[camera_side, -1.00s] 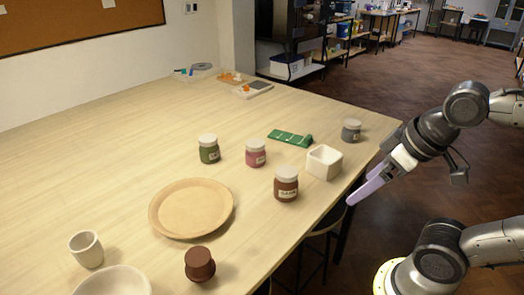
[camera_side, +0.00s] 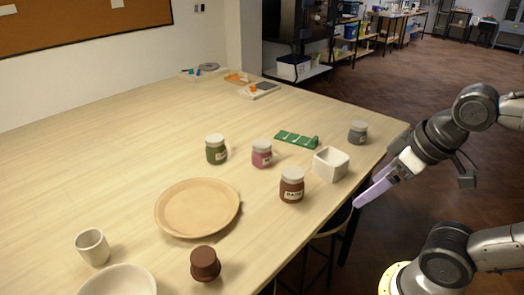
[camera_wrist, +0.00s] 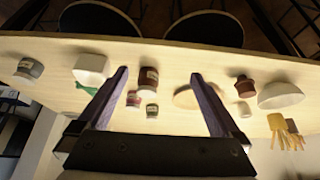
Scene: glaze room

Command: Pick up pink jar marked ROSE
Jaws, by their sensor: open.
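The pink jar (camera_side: 261,154) with a pale lid stands upright on the table, between the green jar (camera_side: 216,149) and the white square pot (camera_side: 331,164). Its label is too small to read. My gripper (camera_side: 366,194), with two lilac fingers, is beyond the table's right edge, well apart from the jar. It is open and empty. In the wrist view the pink jar (camera_wrist: 133,99) shows beyond and between the fingers of my gripper (camera_wrist: 160,75), beside the brown jar (camera_wrist: 148,79) and the green jar (camera_wrist: 152,110).
The brown jar (camera_side: 292,185) stands nearer the table's edge than the pink jar. A green tray (camera_side: 297,140) and grey jar (camera_side: 358,132) are behind. A round plate (camera_side: 198,207), brown pot (camera_side: 205,264), cup (camera_side: 92,247) and bowl (camera_side: 119,281) are at front left.

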